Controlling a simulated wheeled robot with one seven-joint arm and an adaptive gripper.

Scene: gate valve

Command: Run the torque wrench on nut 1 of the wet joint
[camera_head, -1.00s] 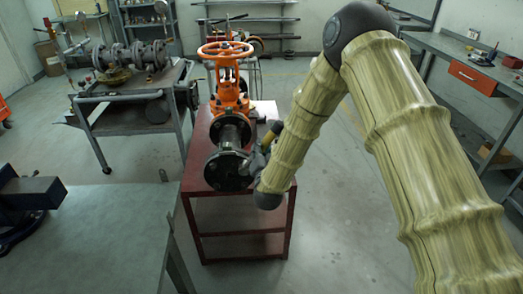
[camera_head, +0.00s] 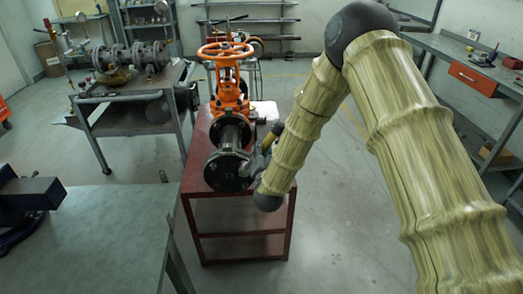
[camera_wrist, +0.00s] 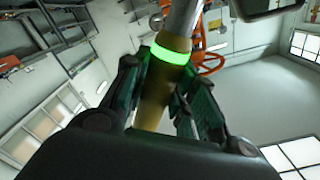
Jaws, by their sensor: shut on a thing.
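My gripper (camera_wrist: 160,100) is shut on the yellow handle of the torque wrench (camera_wrist: 155,100), whose lit green ring and grey shaft show in the wrist view. In the head view the wrench (camera_head: 271,137) and my gripper (camera_head: 260,160) are beside the right side of the dark front flange (camera_head: 225,172). The orange gate valve (camera_head: 228,95) with its handwheel stands behind, joined to that flange by a dark pipe piece (camera_head: 231,132). The wrench's working end and nut 1 cannot be made out, so contact cannot be told.
The valve stands on a red table (camera_head: 240,215). A grey bench with a blue vise (camera_head: 28,195) is at the front left. A cart with a flanged pipe assembly (camera_head: 130,57) is at the back left. A workbench with an orange drawer (camera_head: 473,77) is at the right. Floor between is clear.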

